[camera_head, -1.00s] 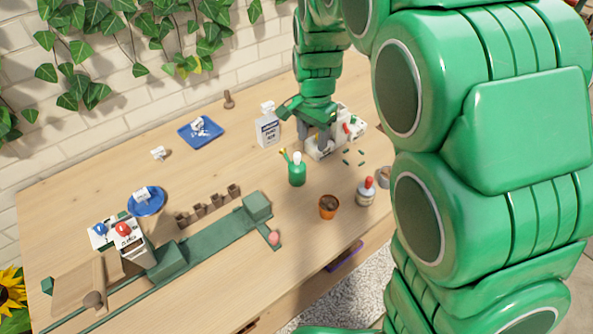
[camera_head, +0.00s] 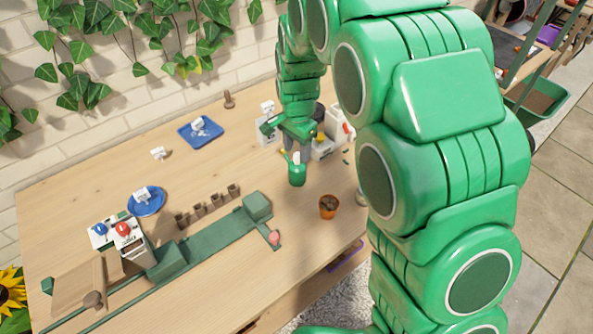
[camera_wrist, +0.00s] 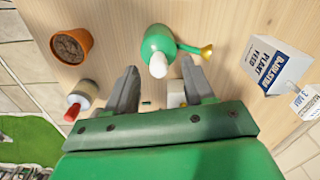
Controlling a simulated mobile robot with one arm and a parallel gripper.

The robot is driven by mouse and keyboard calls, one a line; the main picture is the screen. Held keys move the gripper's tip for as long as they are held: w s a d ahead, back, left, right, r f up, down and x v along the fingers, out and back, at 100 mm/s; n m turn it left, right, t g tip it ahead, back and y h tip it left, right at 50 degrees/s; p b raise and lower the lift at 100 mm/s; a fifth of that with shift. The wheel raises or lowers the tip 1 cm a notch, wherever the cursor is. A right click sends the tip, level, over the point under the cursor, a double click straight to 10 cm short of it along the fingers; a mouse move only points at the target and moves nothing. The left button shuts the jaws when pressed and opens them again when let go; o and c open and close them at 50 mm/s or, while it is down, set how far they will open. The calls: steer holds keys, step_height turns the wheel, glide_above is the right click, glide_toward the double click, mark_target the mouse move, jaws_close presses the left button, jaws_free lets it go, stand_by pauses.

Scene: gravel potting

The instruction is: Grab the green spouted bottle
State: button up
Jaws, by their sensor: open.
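The green spouted bottle (camera_head: 297,173) stands upright on the wooden table, with a white cap and a yellow spout. In the wrist view the bottle (camera_wrist: 158,42) is just ahead of my gripper (camera_wrist: 162,75), with its yellow-tipped spout pointing right.
An orange pot of soil (camera_wrist: 72,45) and a red-capped bottle (camera_wrist: 82,98) are left in the wrist view. A white plant feed box (camera_wrist: 275,65) is at right. A blue tray (camera_head: 200,132) and a green conveyor-like strip (camera_head: 215,237) lie left in the head view.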

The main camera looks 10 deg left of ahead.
mark_target(297, 154)
steer(key=shift+f, duration=1.6)
steer(key=shift+c, duration=0.5)
jaws_close()
